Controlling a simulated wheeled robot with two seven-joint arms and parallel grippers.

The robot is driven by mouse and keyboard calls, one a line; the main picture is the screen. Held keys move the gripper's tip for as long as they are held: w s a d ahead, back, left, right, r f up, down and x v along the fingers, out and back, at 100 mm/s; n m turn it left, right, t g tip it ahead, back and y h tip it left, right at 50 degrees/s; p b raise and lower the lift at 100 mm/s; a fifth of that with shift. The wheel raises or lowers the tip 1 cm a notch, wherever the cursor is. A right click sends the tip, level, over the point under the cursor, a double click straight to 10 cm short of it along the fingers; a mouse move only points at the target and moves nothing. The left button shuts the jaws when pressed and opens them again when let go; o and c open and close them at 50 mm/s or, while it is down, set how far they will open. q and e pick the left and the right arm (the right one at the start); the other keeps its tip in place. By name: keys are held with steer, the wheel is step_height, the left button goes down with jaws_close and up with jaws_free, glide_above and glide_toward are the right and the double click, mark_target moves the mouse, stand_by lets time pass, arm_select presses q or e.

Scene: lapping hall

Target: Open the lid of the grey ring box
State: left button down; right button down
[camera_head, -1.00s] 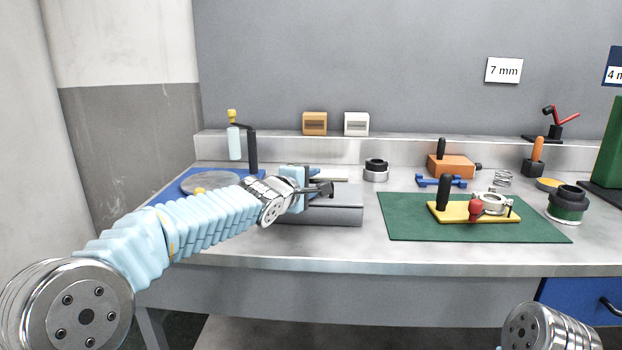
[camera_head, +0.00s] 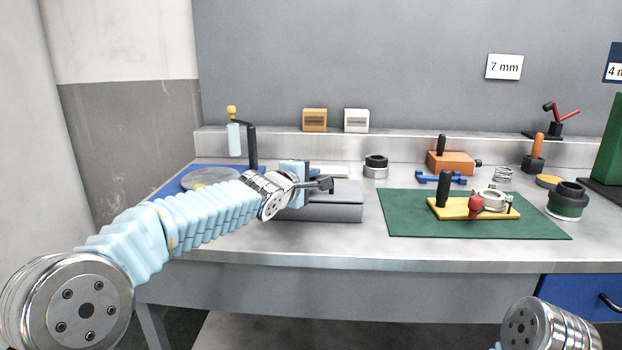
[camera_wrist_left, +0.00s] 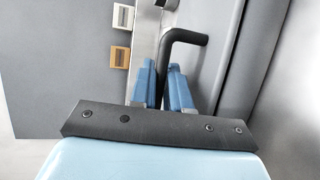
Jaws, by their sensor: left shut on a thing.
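The grey ring box (camera_head: 336,212) stands on the bench near the front, left of the green mat. Its lid looks closed or nearly closed; I cannot tell if there is a gap. A dark bent handle (camera_wrist_left: 186,37) shows in the left wrist view, with one end running down between my blue fingers. My left gripper (camera_wrist_left: 163,88) is shut on this handle. In the head view the left gripper (camera_head: 307,185) is at the box's upper left side and hides part of it. My right gripper is out of view.
A green mat (camera_head: 400,225) with a yellow fixture (camera_head: 450,210) lies to the right. A black and silver ring stack (camera_head: 376,170) stands behind the box. A blue mat with a round grey plate (camera_head: 210,177) is behind my left arm. Bare bench lies in front.

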arm_select(q)
steer(key=shift+w+r, duration=0.1)
steer(key=shift+w+r+g+p, duration=0.3)
steer(key=shift+r+g+p, duration=0.1)
steer(key=shift+r+g, duration=0.2)
steer(key=shift+w+r+p, duration=0.4)
steer(key=shift+r, duration=0.25)
steer(key=shift+w+r+p, duration=0.3)
steer(key=shift+w+r, duration=0.15)
steer(key=shift+w+r+n+g+y, duration=0.2)
steer(key=shift+w+r+n+g, duration=0.1)
steer(key=shift+w+g, duration=0.25)
steer(key=shift+w+r+n+g+y, duration=0.2)
steer(key=shift+w+n+g, duration=0.15)
steer(key=shift+g, duration=0.3)
